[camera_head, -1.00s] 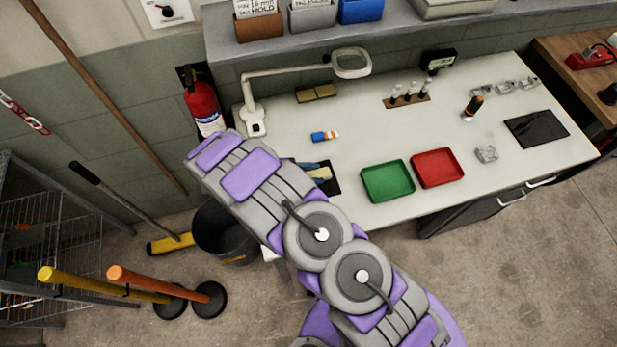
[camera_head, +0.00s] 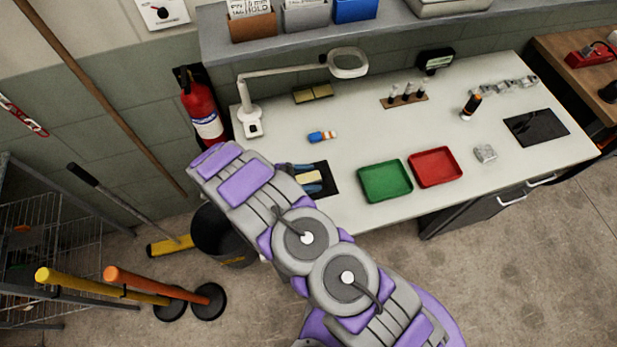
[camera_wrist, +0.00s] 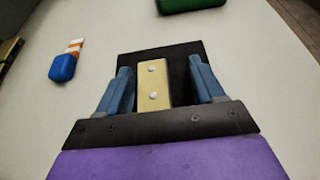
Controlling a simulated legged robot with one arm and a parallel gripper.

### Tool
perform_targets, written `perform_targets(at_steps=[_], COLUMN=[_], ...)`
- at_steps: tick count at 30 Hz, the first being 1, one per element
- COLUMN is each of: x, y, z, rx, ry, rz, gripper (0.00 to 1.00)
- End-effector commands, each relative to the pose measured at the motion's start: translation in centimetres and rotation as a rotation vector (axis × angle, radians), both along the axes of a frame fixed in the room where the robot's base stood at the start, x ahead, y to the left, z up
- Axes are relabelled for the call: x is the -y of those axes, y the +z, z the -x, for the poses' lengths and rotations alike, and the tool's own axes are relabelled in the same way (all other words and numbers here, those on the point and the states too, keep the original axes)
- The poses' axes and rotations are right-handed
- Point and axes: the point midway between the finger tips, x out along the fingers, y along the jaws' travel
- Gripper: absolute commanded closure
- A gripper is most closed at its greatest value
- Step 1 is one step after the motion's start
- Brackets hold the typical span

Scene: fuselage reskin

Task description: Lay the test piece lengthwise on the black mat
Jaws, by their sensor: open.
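The test piece is a tan block with two bright round studs (camera_wrist: 153,86); in the head view (camera_head: 308,177) it shows small over the black mat. The mat (camera_head: 328,184) lies at the front left of the bench; in the wrist view its far part (camera_wrist: 184,52) shows beyond the piece. The piece seems to lie on the mat, its length pointing away from my wrist; its near end is hidden. My gripper (camera_wrist: 162,76) is open, one blue finger on each side of the piece. There are gaps between fingers and piece. The head view also shows the fingers (camera_head: 302,178).
A green tray (camera_head: 386,181) and a red tray (camera_head: 435,167) stand to the right. A lamp (camera_head: 250,122) stands at the back left. A black pad (camera_head: 536,127) lies far right.

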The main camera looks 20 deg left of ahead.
Motion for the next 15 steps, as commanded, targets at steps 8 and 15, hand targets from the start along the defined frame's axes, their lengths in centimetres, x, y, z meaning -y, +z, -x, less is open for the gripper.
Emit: perform_targets(at_steps=[8,15], x=[-1.6,-5.0], y=[0.8,2.9], z=[0.9,3.1], rx=[0.003,0.003], ry=[0.002,0.001], rz=[0.001,-0.008], gripper=[0.32,0.32])
